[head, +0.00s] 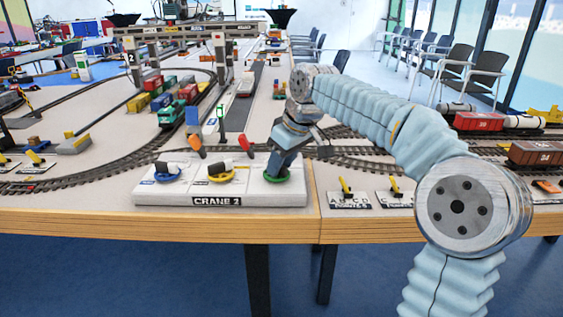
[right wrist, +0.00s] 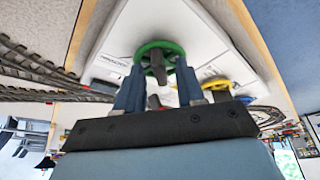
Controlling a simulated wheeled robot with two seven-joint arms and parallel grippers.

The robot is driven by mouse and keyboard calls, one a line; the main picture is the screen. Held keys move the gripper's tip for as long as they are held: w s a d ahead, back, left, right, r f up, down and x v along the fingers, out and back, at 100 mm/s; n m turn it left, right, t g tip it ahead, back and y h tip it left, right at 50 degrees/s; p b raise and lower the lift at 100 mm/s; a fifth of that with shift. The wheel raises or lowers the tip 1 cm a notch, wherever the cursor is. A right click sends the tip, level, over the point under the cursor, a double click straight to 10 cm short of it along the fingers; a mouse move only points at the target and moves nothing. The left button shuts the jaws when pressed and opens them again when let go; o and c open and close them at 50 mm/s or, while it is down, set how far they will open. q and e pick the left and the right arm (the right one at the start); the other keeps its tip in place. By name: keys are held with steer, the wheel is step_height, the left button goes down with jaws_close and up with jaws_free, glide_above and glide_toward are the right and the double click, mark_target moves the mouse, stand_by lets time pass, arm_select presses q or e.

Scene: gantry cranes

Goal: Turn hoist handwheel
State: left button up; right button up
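The white CRANE 2 control box (head: 150,194) stands at the table's front edge. On it, left to right, are a blue handwheel (head: 167,179), a yellow handwheel (head: 222,179) and a green handwheel (head: 284,182). My right gripper (head: 279,168) points down at the green wheel and partly hides it. In the right wrist view, the two fingers of the gripper (right wrist: 160,70) are apart, with their tips at opposite sides of the green wheel (right wrist: 157,45) and its dark centre between them. I cannot tell if they touch the rim. My left gripper is not in view.
An orange lever (head: 195,141) and a red lever (head: 245,141) stand at the box's back edge. Rails curve behind it, with a green locomotive (head: 172,114) beyond. Small yellow switch levers (head: 345,187) stand to the right. A gantry crane (head: 185,35) spans the back.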

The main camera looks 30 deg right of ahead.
jaws_close()
steer(key=shift+m, duration=0.3)
steer(key=m, duration=0.1)
steer(key=m+h+p, duration=0.1)
steer(key=m, duration=0.1)
steer(key=shift+a+r+m+h, duration=0.1)
steer(key=shift+a+m+h, duration=0.2)
steer(key=shift+a, duration=0.05)
steer(key=m, duration=0.1)
steer(key=m+h, duration=0.1)
steer(key=m, duration=0.1)
steer(key=m+h+p, duration=0.1)
steer(key=m, duration=0.1)
steer(key=shift+w+a, duration=0.1)
steer(key=shift+a, duration=0.15)
stand_by(0.4)
jaws_free()
